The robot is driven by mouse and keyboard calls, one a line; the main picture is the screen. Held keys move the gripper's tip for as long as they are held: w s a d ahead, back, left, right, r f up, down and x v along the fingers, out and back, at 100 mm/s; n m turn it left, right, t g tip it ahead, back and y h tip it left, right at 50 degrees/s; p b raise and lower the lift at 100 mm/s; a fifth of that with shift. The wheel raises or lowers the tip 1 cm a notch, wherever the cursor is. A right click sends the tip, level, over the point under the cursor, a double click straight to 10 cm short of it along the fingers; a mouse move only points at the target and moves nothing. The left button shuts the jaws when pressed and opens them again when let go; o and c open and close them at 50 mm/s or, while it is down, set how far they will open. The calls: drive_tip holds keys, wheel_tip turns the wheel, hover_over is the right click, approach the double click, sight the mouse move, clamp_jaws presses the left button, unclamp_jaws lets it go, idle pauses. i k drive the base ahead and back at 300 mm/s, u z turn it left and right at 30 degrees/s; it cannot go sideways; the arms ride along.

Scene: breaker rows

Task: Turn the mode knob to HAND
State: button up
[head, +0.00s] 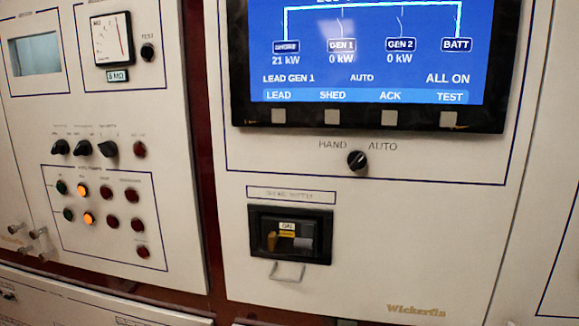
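The mode knob (357,160) is a small black rotary knob on the white panel, below the display. The label HAND (332,145) is printed at its upper left and the label AUTO (383,146) at its upper right. The knob's pointer is too small to read with certainty. The display (370,50) shows the word AUTO in its lower middle. My gripper is not in view, and nothing covers the knob.
A row of grey buttons (332,117) lies above the knob under the display. A black recessed unit with a wire handle (290,235) sits below left. The left panel carries black knobs (82,148) and several lamps (107,192). The panel right of the knob is bare.

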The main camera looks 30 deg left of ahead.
sight(356, 159)
drive_tip(key=u, duration=1.15)
